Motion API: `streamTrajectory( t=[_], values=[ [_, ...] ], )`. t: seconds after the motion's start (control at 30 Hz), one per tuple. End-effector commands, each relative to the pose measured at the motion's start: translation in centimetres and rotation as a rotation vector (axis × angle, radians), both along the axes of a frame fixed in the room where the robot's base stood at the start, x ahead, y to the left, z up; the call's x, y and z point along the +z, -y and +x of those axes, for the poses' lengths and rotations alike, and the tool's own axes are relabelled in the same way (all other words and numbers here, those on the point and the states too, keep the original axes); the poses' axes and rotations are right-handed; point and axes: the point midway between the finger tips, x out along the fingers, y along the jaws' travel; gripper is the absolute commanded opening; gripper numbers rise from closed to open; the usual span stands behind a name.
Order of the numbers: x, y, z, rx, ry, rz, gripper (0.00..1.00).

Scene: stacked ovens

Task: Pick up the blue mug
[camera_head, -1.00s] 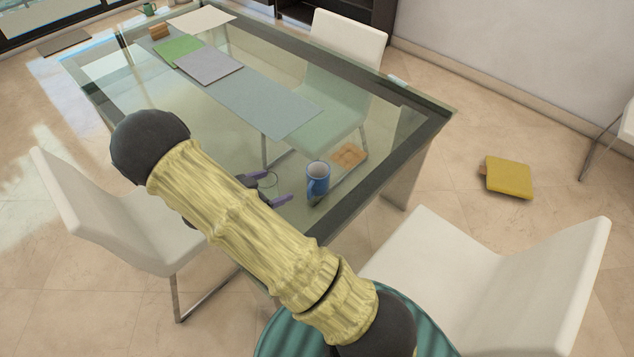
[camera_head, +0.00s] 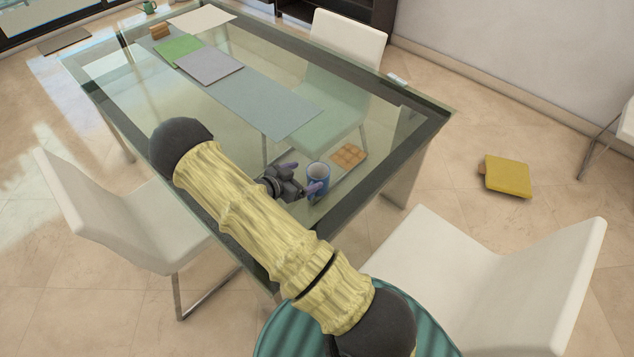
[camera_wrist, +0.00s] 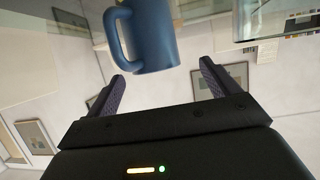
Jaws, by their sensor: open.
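The blue mug (camera_head: 317,181) stands upright on the glass table (camera_head: 232,211) near its right front corner. My gripper (camera_head: 302,178) is just left of the mug in the head view, with its jaws open and empty. In the wrist view the mug (camera_wrist: 152,36) is just beyond the fingertips, in line with the gap between the two open fingers (camera_wrist: 160,84). Its handle points left there. The mug's upper part in that view is cut off by the frame edge. I cannot tell whether a finger touches the mug.
A tan waffle-like square (camera_head: 349,156) lies right behind the mug. A grey-blue runner (camera_head: 265,104), a grey mat (camera_head: 209,66) and a green mat (camera_head: 180,50) lie farther back. White chairs (camera_head: 490,280) stand around the table. A yellow object (camera_head: 508,176) lies on the floor.

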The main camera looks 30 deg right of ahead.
Motion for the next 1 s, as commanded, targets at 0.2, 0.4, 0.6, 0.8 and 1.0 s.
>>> streamTrajectory(
  t=[0.2, 0.4, 0.6, 0.8, 1.0],
  values=[
    [-0.1, 1.0, 0.0, -0.002, -0.001, 0.000, 0.88],
    [-0.8, 3.9, 0.3, -0.003, -0.001, -0.001, 0.88],
    [-1.5, 5.0, 0.7, 0.001, 0.001, 0.000, 0.88],
    [-1.5, 5.0, 0.7, 0.001, 0.001, 0.001, 0.88],
    [-1.5, 5.0, 0.7, 0.001, 0.001, 0.000, 0.88]
  ],
)
